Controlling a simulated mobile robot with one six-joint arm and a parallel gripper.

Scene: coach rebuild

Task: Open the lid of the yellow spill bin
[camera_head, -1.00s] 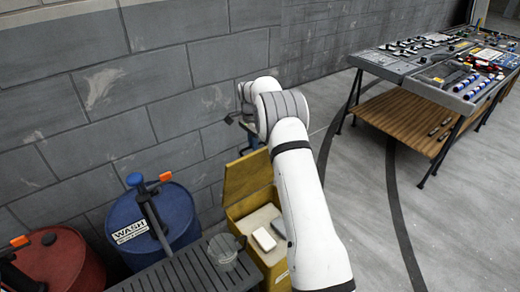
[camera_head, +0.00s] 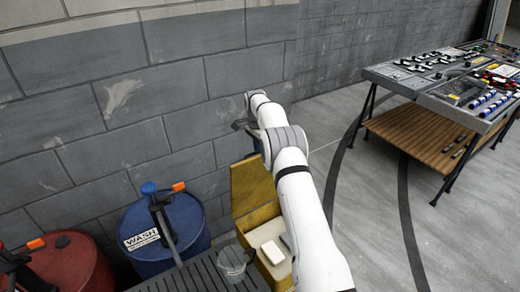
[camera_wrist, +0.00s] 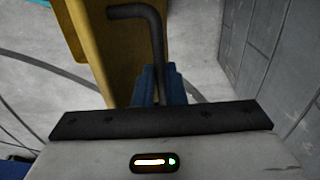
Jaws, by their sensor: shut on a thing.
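The yellow spill bin (camera_head: 248,238) stands by the wall in the head view, partly behind my arm. Its yellow lid (camera_head: 250,188) is raised and stands steeply upright at the back of the bin; the lid also shows in the wrist view (camera_wrist: 108,45). The open bin shows a white block (camera_head: 272,252) inside. In the wrist view my gripper (camera_wrist: 160,88), with blue fingers, is shut on a black bent bar (camera_wrist: 152,22), which looks like the lid's handle. The fingers are hard to make out in the head view.
A blue drum (camera_head: 190,232) marked WASH and a red drum (camera_head: 75,268) stand left of the bin. A grey slatted bench (camera_head: 195,278) is in front. The brick wall (camera_head: 150,90) is close behind. A workbench (camera_head: 430,75) stands right, with clear floor between.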

